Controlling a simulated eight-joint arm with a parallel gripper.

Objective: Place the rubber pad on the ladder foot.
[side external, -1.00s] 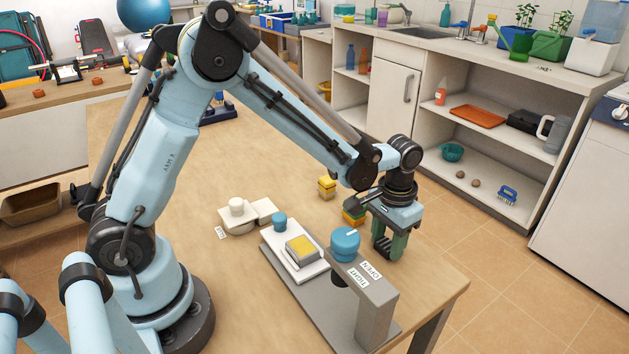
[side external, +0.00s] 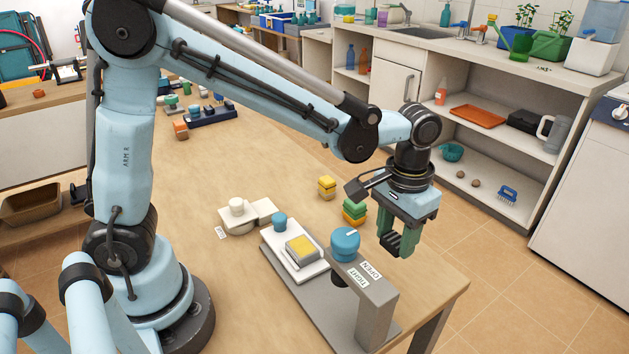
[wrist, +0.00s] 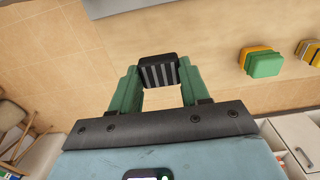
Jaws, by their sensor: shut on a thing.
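My gripper (side external: 397,246) is shut on a small black pad with grey ribs, the rubber pad (wrist: 159,72), held between its green fingertips in the wrist view. The gripper is in the air near the table's right edge, right of the blue-knobbed fixture. A grey block with a yellow top (side external: 302,248) sits on a white plate (side external: 279,246) in that fixture. It may be the ladder foot, but I cannot tell for sure.
The fixture's blue knob (side external: 345,243) stands beside a grey post (side external: 376,297) labelled OPEN and TIGHT. Green and yellow stacked blocks (side external: 354,211) stand behind the gripper, and a yellow block (side external: 327,187) farther back. A white round-topped object (side external: 237,216) is left.

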